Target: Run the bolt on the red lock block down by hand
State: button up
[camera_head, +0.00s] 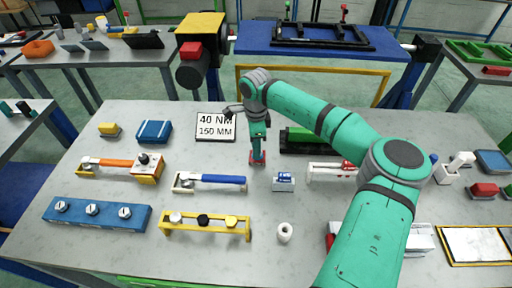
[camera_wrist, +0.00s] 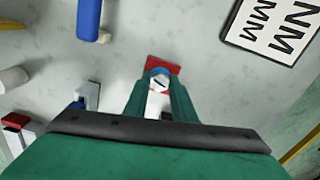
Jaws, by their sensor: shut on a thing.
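The red lock block (camera_head: 257,161) sits on the grey table, right below my gripper (camera_head: 258,148). In the wrist view the red lock block (camera_wrist: 164,69) shows beyond the fingertips. The bolt (camera_wrist: 160,83), with a round pale head and a dark mark across it, is between my two green fingers. My gripper (camera_wrist: 161,88) is shut on the bolt from above. The fingers hide the bolt's sides, and I cannot tell how far it sits in the block.
A blue-handled wrench (camera_head: 215,181) lies left of the block, and a small blue-and-white piece (camera_head: 284,182) stands right of it.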

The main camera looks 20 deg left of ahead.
jog(key=m, duration=0.3)
jog(key=shift+w+a+r+m, duration=0.15)
jog(key=shift+r+m, duration=0.05)
jog(key=shift+m, duration=0.2)
jog(key=m, duration=0.3)
jog(key=shift+m, duration=0.3)
jog(key=m, duration=0.6)
jog(key=shift+w, duration=0.2)
jog(key=m, duration=0.6)
jog(key=shift+d+m, duration=0.2)
jog(key=shift+m, duration=0.2)
jog(key=m, duration=0.5)
jog(key=shift+m, duration=0.4)
jog(key=o, duration=1.1)
jog(key=shift+c, duration=0.2)
jog(key=shift+d+f, duration=0.1)
